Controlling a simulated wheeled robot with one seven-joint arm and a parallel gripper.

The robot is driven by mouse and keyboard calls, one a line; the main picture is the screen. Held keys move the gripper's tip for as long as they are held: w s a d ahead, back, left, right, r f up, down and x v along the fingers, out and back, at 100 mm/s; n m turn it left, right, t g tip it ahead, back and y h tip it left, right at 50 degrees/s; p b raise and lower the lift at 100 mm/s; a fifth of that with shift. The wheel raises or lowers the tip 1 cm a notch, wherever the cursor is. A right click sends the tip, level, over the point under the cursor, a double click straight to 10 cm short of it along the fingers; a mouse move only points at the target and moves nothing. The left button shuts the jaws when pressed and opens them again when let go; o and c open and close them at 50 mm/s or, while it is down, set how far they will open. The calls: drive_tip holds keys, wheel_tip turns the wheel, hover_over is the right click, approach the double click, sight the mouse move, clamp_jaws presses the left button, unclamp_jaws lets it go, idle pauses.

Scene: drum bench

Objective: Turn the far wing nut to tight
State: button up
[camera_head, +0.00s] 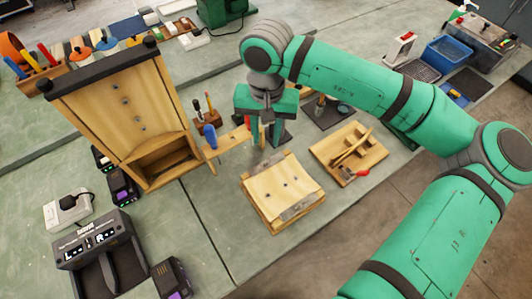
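My gripper (264,138) points down just behind the low wooden block. I cannot tell whether its fingers are apart. No wing nut is clear enough to identify. The low wooden block (273,186) has a few small dark fittings on its sloped top and a greyish strip along its front right edge. The upright wooden cabinet (98,118) at left has several small metal fittings on its face, and dark knobs at the ends of its top bar. Which of these fittings are wing nuts, and how they are turned, is too small to tell.
A wooden tray (366,166) with sticks and a red-ended tool lies at right. A tool rack (228,143) with a blue-handled tool stands left of my gripper. A dark charger (93,246) sits front left.

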sight(267, 161)
wheel_tip(267, 161, down, 11)
drive_tip(key=shift+d+r, duration=0.1)
drive_tip(key=shift+r, duration=0.05)
idle(0.4)
clamp_jaws()
